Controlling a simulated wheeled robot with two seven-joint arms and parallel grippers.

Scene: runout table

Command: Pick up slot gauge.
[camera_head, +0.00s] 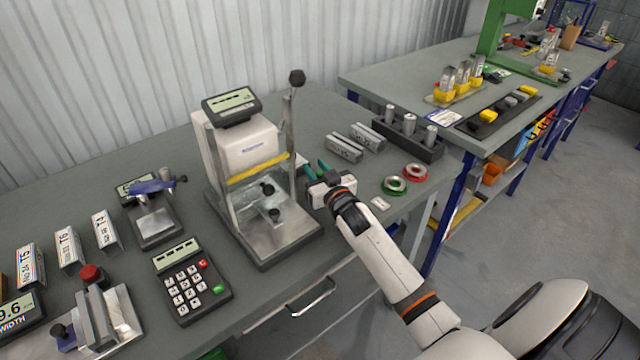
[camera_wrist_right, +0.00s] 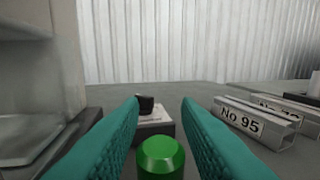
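My right gripper (camera_head: 318,172) is low over the table, to the right of the press-like test stand. In the right wrist view its two teal fingers (camera_wrist_right: 161,102) are apart. A green round-topped cylinder (camera_wrist_right: 161,158) shows between them, close to the camera; its lower part is out of frame. I see no clear grip on it. No label marks it as the slot gauge, so I cannot tell for sure. In the head view my gripper and wrist hide it. Just beyond the fingertips is a small pale block with a dark knob (camera_wrist_right: 147,104). My left gripper is not in view.
The test stand (camera_head: 290,235) is close on the left. Labelled metal channel blocks (camera_head: 343,147) lie behind on the right; one reads No 95 (camera_wrist_right: 250,122). A green ring (camera_head: 394,186), a red ring (camera_head: 415,173) and a dark rack of cylinders (camera_head: 408,140) are to the right.

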